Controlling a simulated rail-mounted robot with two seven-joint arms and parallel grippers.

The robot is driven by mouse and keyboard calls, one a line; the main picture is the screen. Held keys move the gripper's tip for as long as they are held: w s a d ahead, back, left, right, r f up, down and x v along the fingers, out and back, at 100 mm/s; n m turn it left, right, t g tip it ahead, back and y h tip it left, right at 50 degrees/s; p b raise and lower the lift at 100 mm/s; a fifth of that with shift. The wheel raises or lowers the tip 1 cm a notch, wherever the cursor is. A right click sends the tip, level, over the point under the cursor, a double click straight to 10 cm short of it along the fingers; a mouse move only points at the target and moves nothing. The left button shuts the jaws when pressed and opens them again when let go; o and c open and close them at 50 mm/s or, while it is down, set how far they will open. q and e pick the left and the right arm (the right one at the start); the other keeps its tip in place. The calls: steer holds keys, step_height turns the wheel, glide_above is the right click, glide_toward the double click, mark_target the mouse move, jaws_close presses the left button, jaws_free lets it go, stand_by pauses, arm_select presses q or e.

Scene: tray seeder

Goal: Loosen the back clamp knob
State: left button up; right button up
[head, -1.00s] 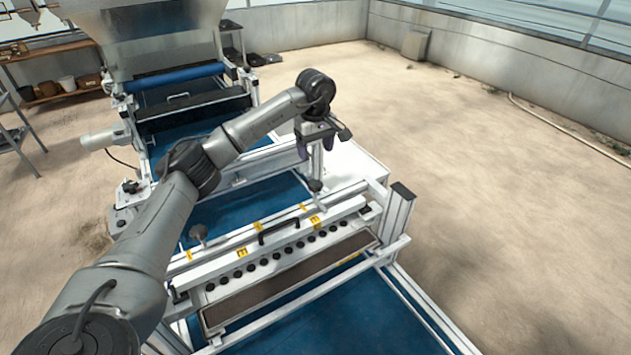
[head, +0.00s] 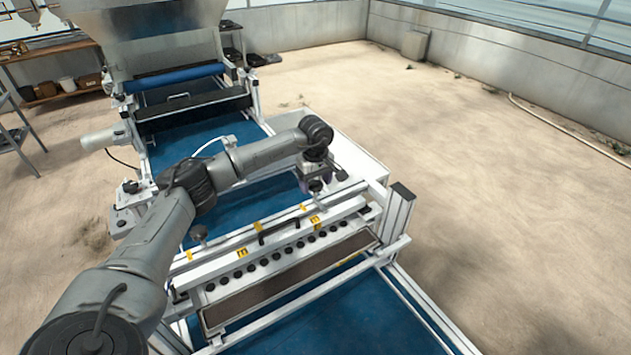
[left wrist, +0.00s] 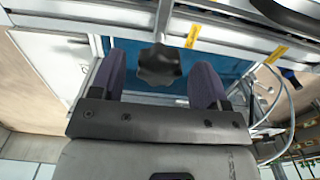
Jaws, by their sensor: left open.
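The back clamp knob (head: 315,186) is a small dark lobed knob on the far right side of the white dibbler frame. In the left wrist view the knob (left wrist: 158,67) shows between my two purple fingers, with a gap on each side. A second dark knob (head: 198,233) stands at the left end of the same frame, clear of my gripper. My right gripper is not in view.
A black handle (head: 277,231) and yellow labels lie on the frame in front of my gripper. An aluminium post (head: 400,210) with a black cap stands to the right. A blue conveyor belt (head: 235,205) runs beneath. A white bin (head: 352,155) is behind the gripper.

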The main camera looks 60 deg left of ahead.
arm_select(q)
steer(key=c, duration=0.9)
steer(key=n+p, duration=0.2)
steer(key=n, duration=0.1)
steer(key=shift+r+n, duration=0.2)
steer(key=shift+n, duration=0.1)
steer(key=n+p, duration=0.2)
steer(key=n, duration=0.2)
steer(key=shift+n, duration=0.3)
steer(key=n+p, duration=0.1)
steer(key=n, duration=0.3)
steer(key=n+p, duration=0.2)
steer(key=n, duration=0.3)
steer(key=shift+f+n, duration=0.1)
steer(key=shift+n, duration=0.2)
